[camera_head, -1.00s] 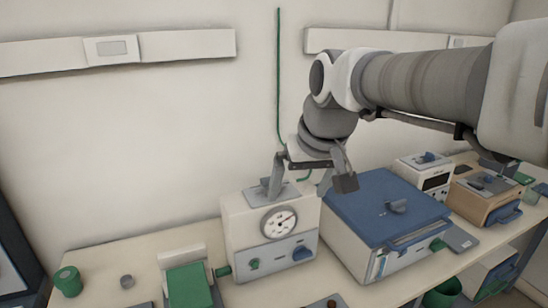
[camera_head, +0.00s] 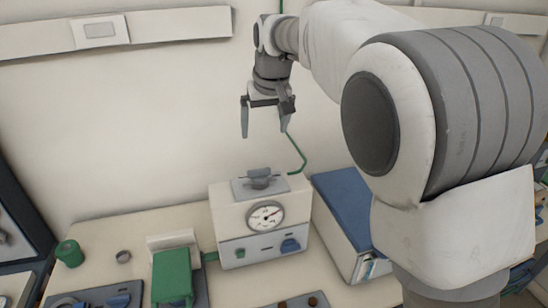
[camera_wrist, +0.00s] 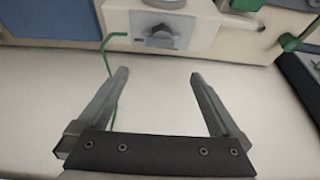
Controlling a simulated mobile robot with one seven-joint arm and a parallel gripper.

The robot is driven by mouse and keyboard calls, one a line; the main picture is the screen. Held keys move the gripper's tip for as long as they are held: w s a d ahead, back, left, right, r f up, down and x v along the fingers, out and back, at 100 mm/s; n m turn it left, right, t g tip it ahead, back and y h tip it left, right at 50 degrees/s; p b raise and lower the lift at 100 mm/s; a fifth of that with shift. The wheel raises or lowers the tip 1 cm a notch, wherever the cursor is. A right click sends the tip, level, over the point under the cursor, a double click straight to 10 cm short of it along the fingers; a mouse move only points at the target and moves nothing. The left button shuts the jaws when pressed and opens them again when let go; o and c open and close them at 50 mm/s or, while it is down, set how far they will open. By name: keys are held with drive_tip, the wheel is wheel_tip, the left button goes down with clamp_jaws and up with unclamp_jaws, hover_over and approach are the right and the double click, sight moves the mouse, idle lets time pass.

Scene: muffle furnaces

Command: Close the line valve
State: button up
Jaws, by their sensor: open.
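A pale box (camera_head: 228,228) with a round dial gauge (camera_head: 265,214) stands on the bench. On its top is a grey plate with a grey handle (camera_head: 260,178), which looks like the line valve. The handle also shows at the top of the wrist view (camera_wrist: 163,36). A green line (camera_head: 297,152) comes down the wall to the box's back right. My gripper (camera_head: 264,133) is open and empty, above and behind the box, apart from the handle. In the wrist view its two fingers (camera_wrist: 158,77) have bare pale surface between them.
A blue-lidded unit (camera_head: 343,205) stands right of the box, partly hidden by my arm. A green-topped device (camera_head: 172,276) is at the front left. A green cup (camera_head: 69,253) and small grey ring (camera_head: 123,256) stand farther left. A rail (camera_head: 175,25) runs along the wall.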

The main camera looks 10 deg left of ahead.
sight(259, 170)
drive_tip(key=p+x, duration=0.1)
drive_tip(key=x, duration=1.6)
drive_tip(key=shift+w+f+p, duration=0.15)
drive_tip(key=shift+f+p, duration=0.05)
drive_tip(key=shift+p, duration=0.15)
drive_tip(key=c, duration=1.1)
drive_tip(key=shift+c, duration=0.2)
